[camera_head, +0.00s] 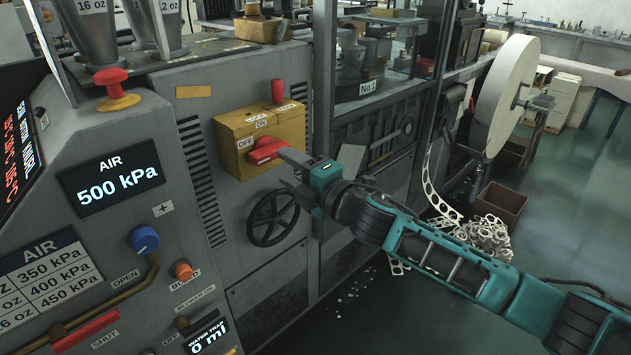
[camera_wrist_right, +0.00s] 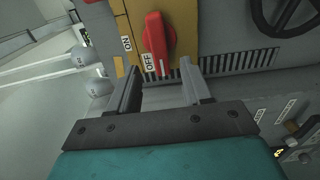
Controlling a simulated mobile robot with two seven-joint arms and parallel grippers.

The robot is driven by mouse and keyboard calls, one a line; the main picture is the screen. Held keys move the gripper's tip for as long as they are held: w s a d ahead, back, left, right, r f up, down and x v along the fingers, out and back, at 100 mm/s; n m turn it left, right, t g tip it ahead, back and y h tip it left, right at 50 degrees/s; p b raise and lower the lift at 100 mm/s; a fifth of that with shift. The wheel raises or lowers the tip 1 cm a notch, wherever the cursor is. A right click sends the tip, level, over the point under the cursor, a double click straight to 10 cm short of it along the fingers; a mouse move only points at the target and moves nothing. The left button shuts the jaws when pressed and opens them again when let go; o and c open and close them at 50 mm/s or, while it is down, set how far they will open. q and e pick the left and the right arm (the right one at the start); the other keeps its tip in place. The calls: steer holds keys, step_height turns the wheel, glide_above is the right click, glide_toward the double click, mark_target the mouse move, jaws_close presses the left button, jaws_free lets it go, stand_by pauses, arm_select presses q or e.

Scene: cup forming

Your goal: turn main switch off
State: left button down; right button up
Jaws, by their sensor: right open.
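The main switch is a yellow box (camera_head: 238,135) on the grey machine front, with a red rotary handle (camera_head: 264,152). Labels on the box read ON, OFF and LOCK. In the right wrist view the red handle (camera_wrist_right: 158,38) stands upright in the picture. Its white-marked lower end is beside the OFF label (camera_wrist_right: 150,62); the ON label (camera_wrist_right: 126,44) is further left. My right gripper (camera_wrist_right: 160,72) is open and empty. Its fingertips are on either side of the handle's lower end; I cannot tell whether they touch it. My left gripper is not in view.
A black handwheel (camera_head: 272,219) is just below the box. A red cylinder (camera_head: 278,92) stands at the box's top right. A control panel with an AIR display (camera_head: 112,187), a blue knob (camera_head: 145,239) and a red stop button (camera_head: 111,77) is at the left.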

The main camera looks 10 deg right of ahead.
steer(key=v, duration=0.7)
